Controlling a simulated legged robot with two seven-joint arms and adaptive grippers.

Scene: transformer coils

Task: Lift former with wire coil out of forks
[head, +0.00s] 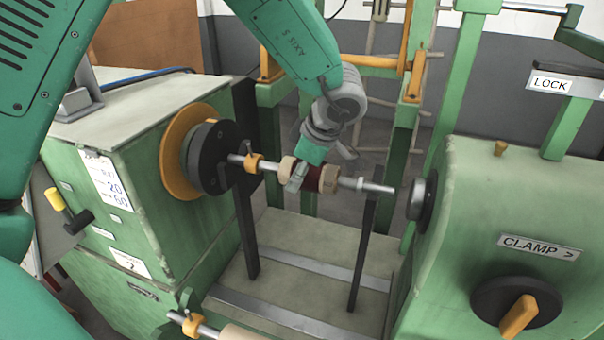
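The former with its dark red wire coil (329,180) is on a metal shaft (270,166) in the middle of the head view. The shaft spans the left fork (245,225) and the right fork (363,240), two dark uprights. It lies at their tops; I cannot tell whether it rests in them. My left gripper (309,176) reaches down from above onto the former, one fingertip in front of the coil. The other fingertip is hidden, so its hold is unclear. My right gripper is out of view.
The shaft's left end is close to the black and orange faceplate (172,160). Its right end is apart from the dark chuck (421,199) on the clamp housing (465,225). Another shaft with a pale roll (238,333) shows at the bottom edge. Green posts stand behind.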

